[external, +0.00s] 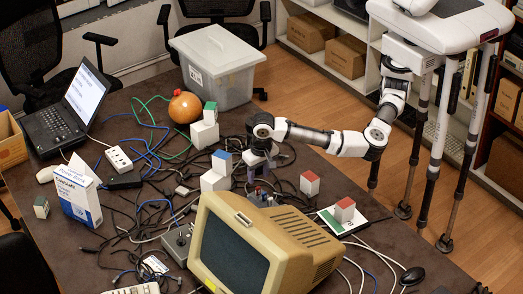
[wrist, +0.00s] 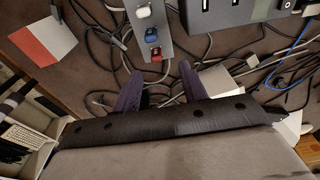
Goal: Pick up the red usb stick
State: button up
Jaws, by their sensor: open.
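The red usb stick (wrist: 156,54) stands at the near end of a grey block (wrist: 152,32) in the wrist view. A blue stick (wrist: 151,35) and a white stick (wrist: 143,11) sit behind it in a row on the same block. My gripper (wrist: 159,72) is open and empty, its two purple fingers spread to the left and right of the red stick's line. The red stick shows just beyond the fingertips, between them; I cannot tell the height gap.
Tangled cables cover the table around the block. The beige monitor (external: 240,245) stands in front of my gripper. White boxes with coloured tops (external: 215,178) stand close to its left. A red-topped box (external: 310,184) is to its right. A grey device (wrist: 235,12) lies beside the block.

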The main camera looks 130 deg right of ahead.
aim_at(258, 187)
jog(key=f, duration=0.2)
jog(key=shift+d+f, duration=0.2)
jog(key=shift+f, duration=0.15)
jog(key=f, duration=0.2)
jog(key=f+p, duration=0.1)
jog(key=f, duration=0.1)
jog(key=shift+s+d, duration=0.4)
jog(key=shift+f, duration=0.6)
grip_shut()
jog(key=shift+r, duration=0.1)
